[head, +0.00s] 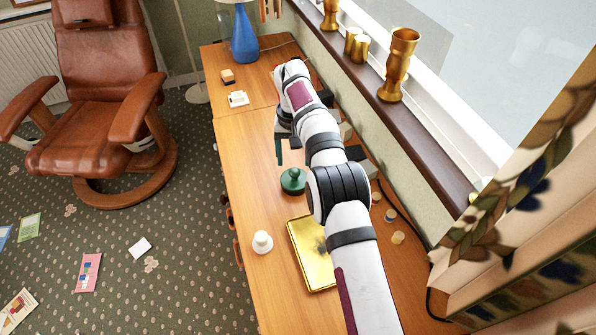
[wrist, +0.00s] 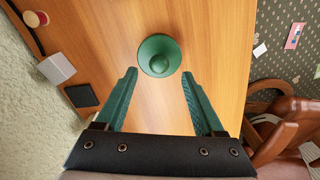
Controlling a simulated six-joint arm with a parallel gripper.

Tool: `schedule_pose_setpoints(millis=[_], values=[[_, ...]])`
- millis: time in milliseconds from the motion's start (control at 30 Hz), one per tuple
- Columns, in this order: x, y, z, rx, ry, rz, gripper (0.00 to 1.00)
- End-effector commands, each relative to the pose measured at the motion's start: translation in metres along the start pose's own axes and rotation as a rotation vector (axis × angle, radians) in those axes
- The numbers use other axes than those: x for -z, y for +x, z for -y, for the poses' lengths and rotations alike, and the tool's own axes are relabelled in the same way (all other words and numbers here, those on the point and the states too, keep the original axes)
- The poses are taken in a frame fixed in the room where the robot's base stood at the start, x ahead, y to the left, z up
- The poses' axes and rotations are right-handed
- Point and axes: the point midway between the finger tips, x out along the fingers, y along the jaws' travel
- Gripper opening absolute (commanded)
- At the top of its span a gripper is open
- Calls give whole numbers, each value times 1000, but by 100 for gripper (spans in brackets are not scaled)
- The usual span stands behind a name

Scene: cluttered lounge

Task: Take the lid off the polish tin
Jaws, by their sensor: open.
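The polish tin looks to be the round dark green piece with a knob on top (head: 293,181), standing on the wooden desk (head: 240,130). In the wrist view the green tin (wrist: 159,56) is at top centre, seen from above, its lid in place. My gripper (wrist: 159,74) is open and empty, its two green fingers spread either side of the tin's line, tips near its lower edge in the picture. In the head view one green finger (head: 279,149) shows behind the tin; the rest is largely hidden by my arm. I see no contact with the tin.
A gold tray (head: 296,252) and a white knobbed piece (head: 262,242) are on the near desk. A blue lamp (head: 244,40), a white block (head: 238,99) and an orange-brown block (head: 228,76) stand farther back. In the wrist view a dark square (wrist: 82,95) and grey cube (wrist: 56,68) lie left.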

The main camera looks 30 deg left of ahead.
Motion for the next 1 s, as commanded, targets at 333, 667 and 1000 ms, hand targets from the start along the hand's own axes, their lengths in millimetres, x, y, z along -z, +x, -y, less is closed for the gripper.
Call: schedule_pose_setpoints(millis=[333,667,1000], values=[[0,56,-1,2,3,0,70],[0,56,-1,2,3,-1,43],[0,56,-1,2,3,-1,0]])
